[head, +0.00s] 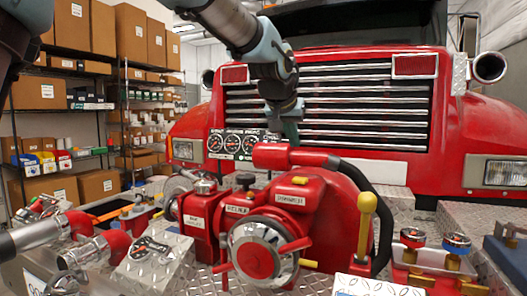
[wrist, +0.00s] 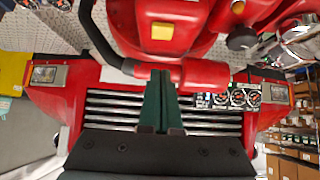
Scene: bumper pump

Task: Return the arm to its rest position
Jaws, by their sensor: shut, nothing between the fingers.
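My gripper (head: 290,132) hangs from my arm in the upper middle of the head view, pointing down just above and behind the red pump. In the wrist view its two green fingers (wrist: 158,100) are pressed together with nothing between them. The red pump (head: 318,217) stands on the bumper, with a round metal cap at its front and a black hose on its right. In the wrist view the fingertips overlap the pump's red cylindrical top part (wrist: 205,74); I cannot tell whether they touch it.
The red truck's grille (head: 350,112) rises behind the pump. Gauges (head: 232,143) sit left of my gripper. Shelves with boxes (head: 63,93) line the left wall.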

